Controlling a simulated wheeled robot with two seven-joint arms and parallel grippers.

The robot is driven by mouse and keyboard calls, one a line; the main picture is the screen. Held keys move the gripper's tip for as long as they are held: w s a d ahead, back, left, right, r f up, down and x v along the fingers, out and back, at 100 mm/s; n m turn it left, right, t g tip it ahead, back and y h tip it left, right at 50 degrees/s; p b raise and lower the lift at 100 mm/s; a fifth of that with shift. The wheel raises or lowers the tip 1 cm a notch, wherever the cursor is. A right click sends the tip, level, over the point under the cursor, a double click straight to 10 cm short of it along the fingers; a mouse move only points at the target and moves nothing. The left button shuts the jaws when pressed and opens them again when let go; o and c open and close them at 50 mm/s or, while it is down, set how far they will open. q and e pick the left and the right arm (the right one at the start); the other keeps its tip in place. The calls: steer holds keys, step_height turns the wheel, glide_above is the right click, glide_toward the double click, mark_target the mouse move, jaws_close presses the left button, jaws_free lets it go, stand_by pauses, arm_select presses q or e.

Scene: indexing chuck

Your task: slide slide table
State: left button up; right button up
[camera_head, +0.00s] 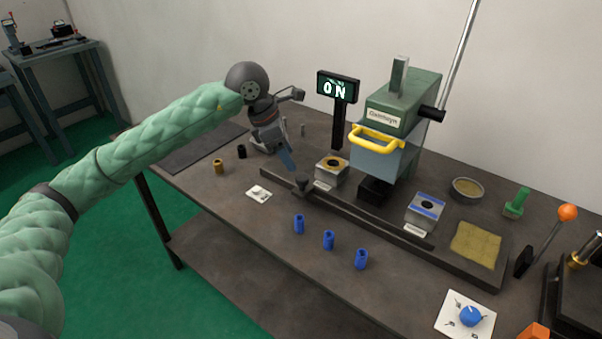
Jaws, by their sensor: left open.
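The slide table is a long dark rail (395,238) running across the bench in front of the press. A block with a gold-ringed top (332,172) stands toward its left end, and a block with a blue top (424,210) stands right of the press. A small black knob (303,186) sits on the rail near the left block. My left gripper (290,135) is open above the rail's left end, up and left of the knob. It appears empty. I cannot tell whether it touches anything. My right gripper is out of view.
A green press (400,112) with a yellow handle (378,138) stands behind the rail. An ON display (338,87) is behind.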

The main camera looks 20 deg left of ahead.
mark_target(301, 177)
arm_select(q)
steer(key=p+x, duration=0.1)
steer(key=x, duration=0.3)
steer(key=shift+d+f, duration=0.2)
steer(key=shift+d, duration=0.05)
steer(key=shift+p+x, duration=0.4)
steer(key=shift+x, duration=0.5)
steer(key=shift+w+d+f, duration=0.15)
steer(key=shift+f, duration=0.5)
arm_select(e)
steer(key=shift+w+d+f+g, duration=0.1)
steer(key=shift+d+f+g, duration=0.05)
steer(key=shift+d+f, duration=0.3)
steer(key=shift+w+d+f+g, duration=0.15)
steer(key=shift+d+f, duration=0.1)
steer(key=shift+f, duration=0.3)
